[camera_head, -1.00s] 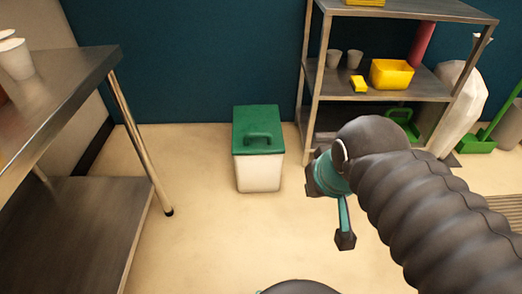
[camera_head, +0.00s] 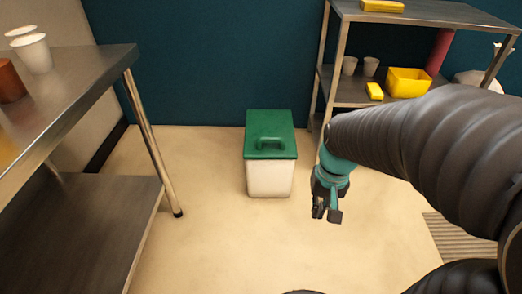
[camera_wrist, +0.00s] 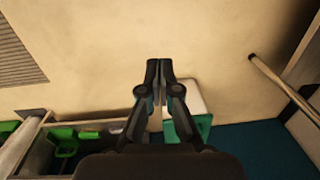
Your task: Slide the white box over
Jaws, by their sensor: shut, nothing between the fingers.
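The white box (camera_head: 268,180) with a green handled lid (camera_head: 270,135) stands upright on the floor near the blue wall, between the steel table and the shelf rack. In the wrist view the white box (camera_wrist: 194,97) shows at the lower middle, partly hidden behind my gripper (camera_wrist: 159,65). In the head view my gripper (camera_head: 326,215) hangs to the right of the box and nearer the camera, apart from it in the picture. Its fingers are shut and empty.
A steel table (camera_head: 105,60) with cups stands at the left. A shelf rack (camera_head: 345,90) with a yellow bin (camera_head: 408,82) and cups stands at the back right. A floor grate (camera_head: 455,240) lies at the right. The floor left and front of the box is clear.

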